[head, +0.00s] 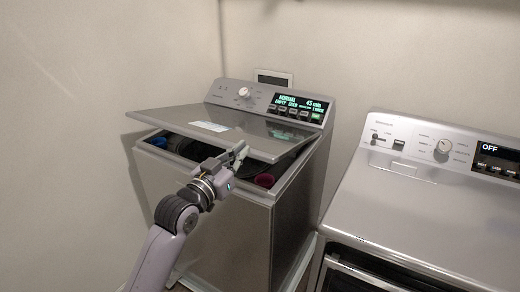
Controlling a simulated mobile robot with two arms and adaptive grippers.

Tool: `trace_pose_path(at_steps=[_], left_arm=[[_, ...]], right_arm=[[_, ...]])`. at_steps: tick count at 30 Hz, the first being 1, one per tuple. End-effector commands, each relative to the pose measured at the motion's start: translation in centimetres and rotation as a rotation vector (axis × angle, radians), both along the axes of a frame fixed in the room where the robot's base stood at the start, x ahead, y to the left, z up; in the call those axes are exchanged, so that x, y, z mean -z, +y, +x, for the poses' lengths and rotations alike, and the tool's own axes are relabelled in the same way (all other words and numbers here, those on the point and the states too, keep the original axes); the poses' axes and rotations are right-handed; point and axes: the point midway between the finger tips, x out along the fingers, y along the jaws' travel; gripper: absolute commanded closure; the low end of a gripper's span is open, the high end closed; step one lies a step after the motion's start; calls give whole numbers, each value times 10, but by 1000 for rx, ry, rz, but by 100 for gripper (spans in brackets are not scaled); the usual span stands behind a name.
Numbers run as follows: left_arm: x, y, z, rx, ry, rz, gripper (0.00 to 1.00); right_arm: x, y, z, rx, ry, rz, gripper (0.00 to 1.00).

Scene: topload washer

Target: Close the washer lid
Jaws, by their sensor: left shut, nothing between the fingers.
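The topload washer (225,225) stands in the middle of the head view. Its grey lid (265,128) is partly open, tilted low over the tub opening, with a gap along the front and left edges. My left gripper (238,150) is shut and empty at the lid's front edge, close to it. I cannot tell whether the fingers touch the lid. My right gripper is not in view.
Blue cloth (158,142) and a red item (265,180) show in the washer opening under the lid. The washer's control panel (270,100) is lit behind the lid. A second machine (430,215), reading OFF, stands at the right. Walls close off the left and back.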

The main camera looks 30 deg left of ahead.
Motion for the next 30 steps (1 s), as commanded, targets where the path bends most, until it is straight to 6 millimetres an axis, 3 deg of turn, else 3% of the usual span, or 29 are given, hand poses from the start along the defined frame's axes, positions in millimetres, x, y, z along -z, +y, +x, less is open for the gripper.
trace_pose_path(at_steps=[13,15,21,30], left_arm=[[-11,-7,88,0,0,-1,100],[7,-7,83,0,7,1,100],[27,-6,77,-1,4,1,100],[32,-6,76,-1,1,1,100]], right_arm=[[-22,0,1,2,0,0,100],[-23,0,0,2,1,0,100],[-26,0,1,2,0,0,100],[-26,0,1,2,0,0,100]])
